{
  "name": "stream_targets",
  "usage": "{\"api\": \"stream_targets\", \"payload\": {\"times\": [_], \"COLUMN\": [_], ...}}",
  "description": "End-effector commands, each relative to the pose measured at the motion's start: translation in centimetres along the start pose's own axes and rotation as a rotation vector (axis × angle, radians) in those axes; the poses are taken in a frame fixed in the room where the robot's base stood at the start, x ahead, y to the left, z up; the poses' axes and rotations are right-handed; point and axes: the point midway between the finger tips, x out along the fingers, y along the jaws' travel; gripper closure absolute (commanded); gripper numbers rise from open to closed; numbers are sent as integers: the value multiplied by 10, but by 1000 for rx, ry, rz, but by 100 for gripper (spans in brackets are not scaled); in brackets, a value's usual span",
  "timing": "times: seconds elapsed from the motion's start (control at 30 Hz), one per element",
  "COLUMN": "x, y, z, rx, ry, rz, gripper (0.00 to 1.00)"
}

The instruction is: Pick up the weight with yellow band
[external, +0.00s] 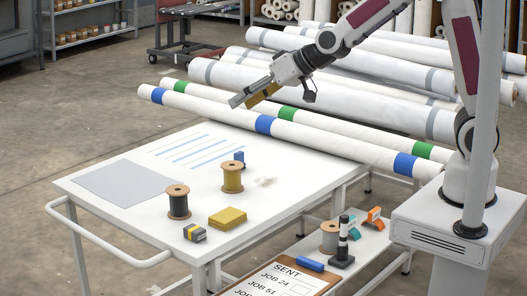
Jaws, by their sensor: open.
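My gripper (240,101) is high over the back of the table, near the white rolls. It is open, and I see nothing held in it. It is well apart from the weight, above and behind it.
A dark spool (178,202), a tan spool (233,177), a yellow block (227,218) and a small blue item (239,158) stand on the white table (110,232). A long white roll with blue bands (335,143) borders the back. A lower shelf at right holds a clipboard (270,284).

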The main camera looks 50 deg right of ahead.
Motion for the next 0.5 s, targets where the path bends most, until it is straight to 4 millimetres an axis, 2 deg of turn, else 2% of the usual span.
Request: {"api": "stream_targets", "payload": {"times": [0.1,0.5], "x": [25,98], "y": [-12,-44], "z": [5,30], "rx": [4,17], "ry": [20,107], "rz": [0,24], "gripper": [54,54]}}
